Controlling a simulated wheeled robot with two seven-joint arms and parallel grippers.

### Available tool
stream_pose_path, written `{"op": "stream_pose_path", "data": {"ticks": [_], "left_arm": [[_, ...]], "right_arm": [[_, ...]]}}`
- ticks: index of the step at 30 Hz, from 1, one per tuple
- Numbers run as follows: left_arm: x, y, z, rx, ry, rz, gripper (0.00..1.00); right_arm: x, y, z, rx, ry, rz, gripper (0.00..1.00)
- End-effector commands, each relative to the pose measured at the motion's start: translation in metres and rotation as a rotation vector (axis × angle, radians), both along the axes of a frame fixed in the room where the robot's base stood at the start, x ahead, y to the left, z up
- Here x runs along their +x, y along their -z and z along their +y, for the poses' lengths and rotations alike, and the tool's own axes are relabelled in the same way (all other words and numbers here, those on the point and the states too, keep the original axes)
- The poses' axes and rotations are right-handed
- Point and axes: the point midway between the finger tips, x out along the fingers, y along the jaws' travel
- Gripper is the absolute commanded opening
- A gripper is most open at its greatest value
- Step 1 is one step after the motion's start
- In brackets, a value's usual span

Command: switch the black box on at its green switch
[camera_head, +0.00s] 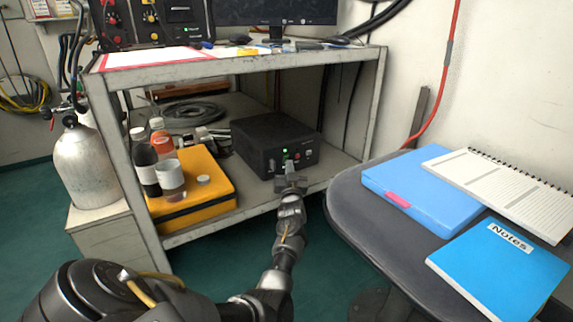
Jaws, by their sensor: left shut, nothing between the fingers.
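The black box (262,133) stands on the lower shelf of the grey bench, with its front panel towards me. Green (287,153) shows bright on the front panel, just above my gripper; I cannot tell whether it is the switch itself or a lamp. My left gripper (290,176) is shut and empty, directly in front of the panel. Its fingers cover part of the lower panel, and I cannot tell whether they touch it. My right gripper is not in view.
A yellow case (208,200) with bottles and cups on it stands left of the box. The bench's top shelf (200,65) overhangs the box. A dark table (375,225) with a blue folder (410,185) and notebooks is at right. A gas cylinder (85,165) stands at left.

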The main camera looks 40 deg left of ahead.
Motion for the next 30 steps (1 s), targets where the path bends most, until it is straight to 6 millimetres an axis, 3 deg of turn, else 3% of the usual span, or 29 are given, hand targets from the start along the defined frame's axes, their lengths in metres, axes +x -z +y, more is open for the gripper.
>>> {"op": "stream_pose_path", "data": {"ticks": [30], "left_arm": [[-0.005,-0.002,-0.016,-0.001,0.001,0.001,0.00]], "right_arm": [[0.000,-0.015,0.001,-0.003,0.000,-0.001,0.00]]}}
